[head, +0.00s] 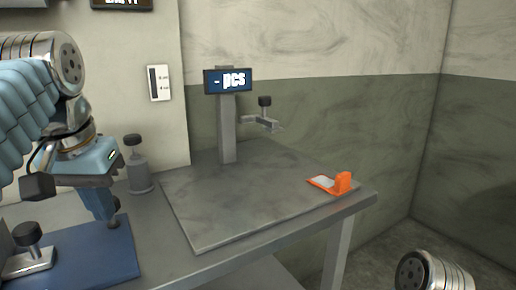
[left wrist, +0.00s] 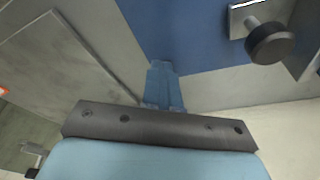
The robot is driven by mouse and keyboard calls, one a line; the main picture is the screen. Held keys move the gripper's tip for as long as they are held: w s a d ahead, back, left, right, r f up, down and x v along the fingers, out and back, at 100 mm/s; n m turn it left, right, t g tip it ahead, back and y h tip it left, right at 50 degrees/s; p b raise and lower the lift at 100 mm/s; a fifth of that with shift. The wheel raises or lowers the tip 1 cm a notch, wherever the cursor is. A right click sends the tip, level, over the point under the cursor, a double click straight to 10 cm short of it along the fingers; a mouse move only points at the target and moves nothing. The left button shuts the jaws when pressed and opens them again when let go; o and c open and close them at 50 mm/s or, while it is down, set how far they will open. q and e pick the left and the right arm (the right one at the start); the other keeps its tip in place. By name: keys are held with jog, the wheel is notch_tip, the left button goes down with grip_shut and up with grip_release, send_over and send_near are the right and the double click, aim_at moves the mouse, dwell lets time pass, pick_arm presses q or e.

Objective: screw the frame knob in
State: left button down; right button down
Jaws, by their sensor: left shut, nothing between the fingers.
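My left gripper (head: 113,222) points down just above the right part of the blue mat, its fingers shut and empty. In the left wrist view the closed blue fingers (left wrist: 162,68) are over the mat's edge. A black knob (head: 28,233) stands on a metal plate at the mat's left; it also shows in the left wrist view (left wrist: 270,43), apart from the fingers. Another black knob (head: 264,101) sits upright on the bracket of the grey post (head: 228,130). A third black knob (head: 132,140) tops a grey cylinder. I cannot tell which is the frame knob. My right gripper is out of view.
The blue mat (head: 90,255) lies at the table's left. A large grey board (head: 230,215) fills the middle and is mostly clear. An orange piece (head: 343,183) with a pale pad is at its right edge. A display (head: 228,80) tops the post.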

pick_arm(q)
jog(key=shift+r, duration=0.1)
jog(key=shift+s+a+p, duration=0.1)
jog(key=shift+a+p, duration=0.35)
jog(key=shift+p, duration=0.25)
jog(key=shift+a, duration=0.6)
jog(key=shift+s, duration=0.35)
jog(key=v, duration=0.3)
jog(key=w+v, duration=0.1)
jog(key=v, duration=0.1)
jog(key=shift+r, duration=0.5)
